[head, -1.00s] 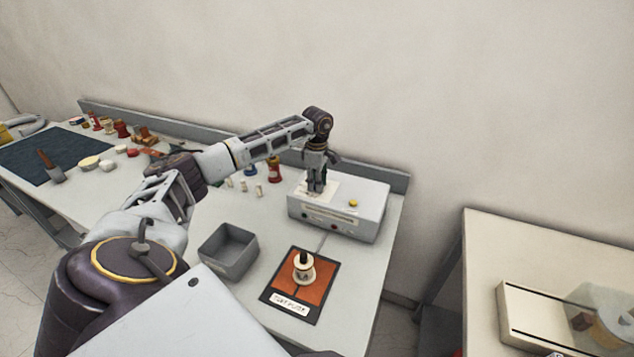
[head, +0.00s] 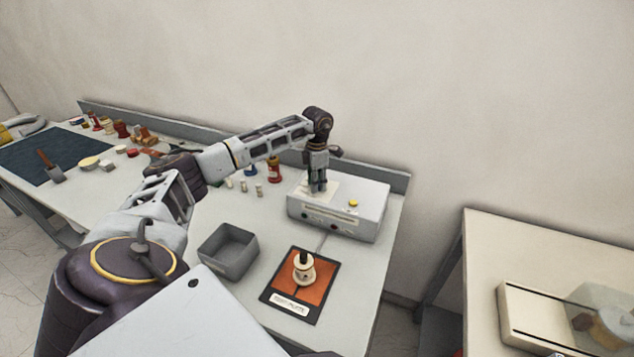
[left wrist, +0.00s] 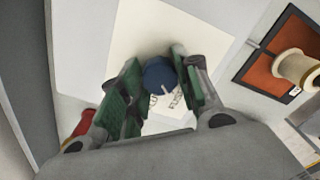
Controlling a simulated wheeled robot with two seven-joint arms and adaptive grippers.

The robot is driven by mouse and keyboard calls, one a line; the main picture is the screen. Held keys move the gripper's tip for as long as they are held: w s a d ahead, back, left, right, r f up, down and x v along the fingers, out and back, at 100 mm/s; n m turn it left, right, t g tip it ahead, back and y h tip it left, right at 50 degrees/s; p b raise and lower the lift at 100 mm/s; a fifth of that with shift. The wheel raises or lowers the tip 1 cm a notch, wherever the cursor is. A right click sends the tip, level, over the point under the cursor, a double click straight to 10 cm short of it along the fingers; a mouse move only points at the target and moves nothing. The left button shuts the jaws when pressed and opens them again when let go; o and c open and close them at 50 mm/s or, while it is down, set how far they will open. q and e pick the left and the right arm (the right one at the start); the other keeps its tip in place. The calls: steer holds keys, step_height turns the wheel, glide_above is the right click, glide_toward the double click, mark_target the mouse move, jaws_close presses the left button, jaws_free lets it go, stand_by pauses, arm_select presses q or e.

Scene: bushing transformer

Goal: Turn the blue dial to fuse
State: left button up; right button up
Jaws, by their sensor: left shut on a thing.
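The blue dial (left wrist: 159,74) sits on a white label plate (left wrist: 135,45) on top of the light grey box (head: 365,200). In the left wrist view its white pointer mark points toward the bottom of the picture, near printed words too small and partly covered to read surely. My left gripper (head: 317,187) points straight down over the box. Its green-padded fingers (left wrist: 158,82) are shut on the dial, one on each side. In the head view the fingers hide the dial. My right gripper is not in view.
An orange pad (head: 285,296) with a cream spool-like part (head: 303,272) lies in front of the box. A grey open bin (head: 228,251) stands left of it. Small parts, including a red bushing (head: 274,170), stand behind. Another bench (head: 560,250) is at right.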

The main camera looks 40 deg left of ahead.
arm_select(q)
steer(key=shift+n, duration=0.3)
steer(key=o, duration=1.1)
steer(key=shift+c, duration=0.2)
step_height(320, 180, up, 12)
stand_by(1.0)
